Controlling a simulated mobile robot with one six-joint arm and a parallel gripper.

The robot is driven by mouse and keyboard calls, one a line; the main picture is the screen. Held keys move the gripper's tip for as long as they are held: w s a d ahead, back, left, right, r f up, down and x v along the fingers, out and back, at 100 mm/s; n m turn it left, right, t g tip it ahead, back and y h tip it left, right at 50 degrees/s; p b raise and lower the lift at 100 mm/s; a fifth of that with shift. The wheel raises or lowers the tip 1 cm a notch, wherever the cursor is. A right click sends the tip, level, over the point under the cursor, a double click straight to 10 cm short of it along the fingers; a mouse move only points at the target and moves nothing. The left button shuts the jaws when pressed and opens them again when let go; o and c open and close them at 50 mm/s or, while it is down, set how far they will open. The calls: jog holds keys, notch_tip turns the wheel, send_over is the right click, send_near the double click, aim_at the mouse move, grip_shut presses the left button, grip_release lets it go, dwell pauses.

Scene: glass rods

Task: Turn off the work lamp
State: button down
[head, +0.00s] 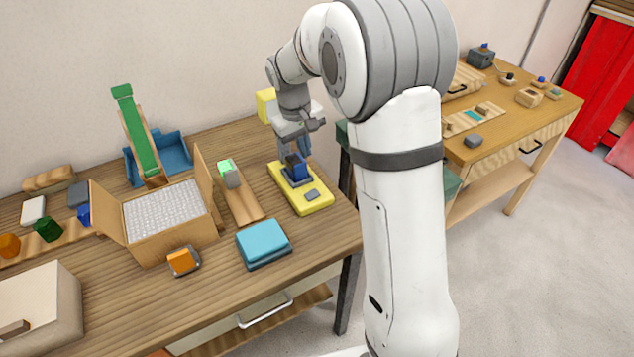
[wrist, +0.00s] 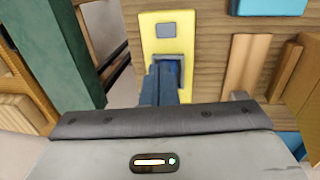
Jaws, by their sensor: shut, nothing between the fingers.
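A yellow base plate (head: 318,204) lies on the wooden bench. It bears a dark blue block (head: 297,168) in a grey surround and a small grey pad (head: 312,195). A yellow piece (head: 266,104) shows behind my gripper; I cannot tell whether it is the work lamp's head or whether a light is on. My gripper (head: 294,150) points down just over the blue block, its fingers together and empty. In the wrist view my fingers (wrist: 165,88) reach to the grey surround on the yellow plate (wrist: 152,22); whether they touch it is unclear.
Left of the plate stand a wooden strip with a green-topped grey piece (head: 229,174), an open carton (head: 165,240) and a green ramp (head: 137,130). A teal box (head: 263,242) lies in front. A second table (head: 550,108) with small items stands at right.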

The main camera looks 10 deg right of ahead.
aim_at(314, 191)
jog(key=f+p, duration=0.1)
jog(key=f, duration=0.3)
jog(key=d+f, duration=0.1)
jog(key=f, duration=0.3)
jog(key=d+f+p, duration=0.1)
jog(key=f, duration=0.4)
jog(key=shift+w+f+p, duration=0.1)
jog(key=shift+w+p, duration=0.2)
jog(key=shift+p, duration=0.05)
jog(key=shift+f, duration=0.25)
jog(key=shift+f, duration=0.1)
jog(key=shift+d+f+b, duration=0.15)
jog(key=shift+f+b, duration=0.05)
jog(key=shift+b, duration=0.3)
jog(key=shift+r, duration=0.2)
jog(key=shift+a+f, duration=0.1)
jog(key=shift+a, duration=0.1)
jog(key=shift+s+a, duration=0.2)
jog(key=shift+a, duration=0.4)
